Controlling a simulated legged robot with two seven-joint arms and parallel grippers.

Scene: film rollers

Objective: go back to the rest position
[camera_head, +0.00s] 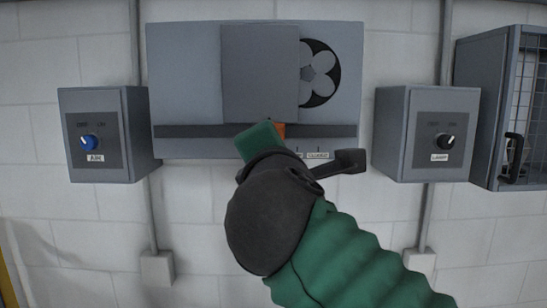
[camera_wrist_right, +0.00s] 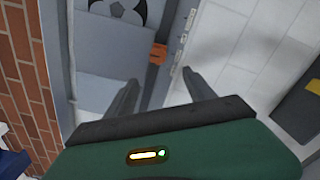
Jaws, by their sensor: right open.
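My right arm (camera_head: 340,260) comes in from the lower right of the head view, in front of the wall unit. In the head view the orange tab (camera_head: 279,130) is partly hidden by my wrist. My left gripper is not in view.
The grey wall unit (camera_head: 185,75) has a plate (camera_head: 260,75) partly covering a film reel (camera_head: 320,75). A box with a blue knob (camera_head: 88,142) is at left, one with a black knob (camera_head: 445,142) at right. A mesh-door cabinet (camera_head: 485,90) stands far right.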

